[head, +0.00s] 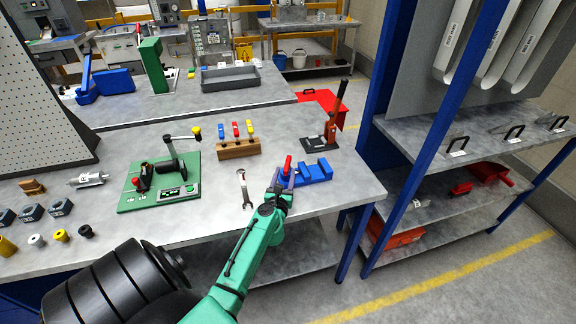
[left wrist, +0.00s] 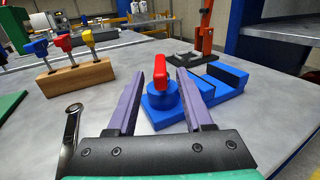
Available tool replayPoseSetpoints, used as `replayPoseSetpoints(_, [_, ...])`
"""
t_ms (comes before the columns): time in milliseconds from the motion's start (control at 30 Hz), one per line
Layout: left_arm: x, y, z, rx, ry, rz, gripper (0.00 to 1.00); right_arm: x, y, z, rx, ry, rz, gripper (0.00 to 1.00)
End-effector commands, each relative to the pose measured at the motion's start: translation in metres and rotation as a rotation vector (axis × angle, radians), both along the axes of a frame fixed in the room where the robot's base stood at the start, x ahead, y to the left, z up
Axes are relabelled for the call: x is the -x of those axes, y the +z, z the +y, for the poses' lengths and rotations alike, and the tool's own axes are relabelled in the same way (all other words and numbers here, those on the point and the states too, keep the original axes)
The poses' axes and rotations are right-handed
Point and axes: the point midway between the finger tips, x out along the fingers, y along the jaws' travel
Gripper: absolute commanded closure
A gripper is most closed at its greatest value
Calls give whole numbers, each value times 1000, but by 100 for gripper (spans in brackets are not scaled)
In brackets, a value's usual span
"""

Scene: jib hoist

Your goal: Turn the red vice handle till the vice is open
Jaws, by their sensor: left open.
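The blue vice (head: 317,173) sits near the right front of the grey bench; it also shows in the left wrist view (left wrist: 225,80). Its red handle (head: 288,162) stands up at the vice's left end, on a round blue boss (left wrist: 163,100). My left gripper (head: 283,180) is open at the handle. In the left wrist view the two purple fingers (left wrist: 160,82) stand on either side of the red handle (left wrist: 161,66), with visible gaps, not closed on it. How far the vice jaws are apart is hard to tell. My right gripper is not in view.
A wrench (head: 243,188) lies just left of my left gripper. A wooden block (head: 238,149) with several coloured-handled tools stands behind it. A green fixture (head: 160,185) is farther left. A red-and-black lever device (head: 322,140) stands behind the vice. A blue shelf post (head: 418,150) rises at the right.

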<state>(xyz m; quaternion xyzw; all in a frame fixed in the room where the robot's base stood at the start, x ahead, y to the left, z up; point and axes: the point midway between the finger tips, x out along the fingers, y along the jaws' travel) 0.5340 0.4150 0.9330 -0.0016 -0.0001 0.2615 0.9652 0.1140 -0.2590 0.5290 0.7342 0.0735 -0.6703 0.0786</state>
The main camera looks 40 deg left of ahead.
Motion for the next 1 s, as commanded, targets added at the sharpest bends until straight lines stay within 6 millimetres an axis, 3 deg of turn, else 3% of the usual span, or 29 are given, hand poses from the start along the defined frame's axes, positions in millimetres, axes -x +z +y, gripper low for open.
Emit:
replayPoseSetpoints(100, [-22,-2,13,-1,-1,0,49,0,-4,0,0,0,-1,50])
replayPoseSetpoints(200, [-32,-1,19,-2,-1,1,49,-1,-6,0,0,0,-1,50])
replayPoseSetpoints(467, [-35,-1,20,-1,-1,2,49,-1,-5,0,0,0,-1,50])
replayPoseSetpoints(500, [-35,-1,20,-2,-1,2,53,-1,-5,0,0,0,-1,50])
replayPoseSetpoints(633, [-35,-1,20,-2,-1,2,100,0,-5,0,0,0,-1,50])
replayPoseSetpoints(1000, [-35,-2,20,-1,23,2,100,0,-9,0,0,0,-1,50])
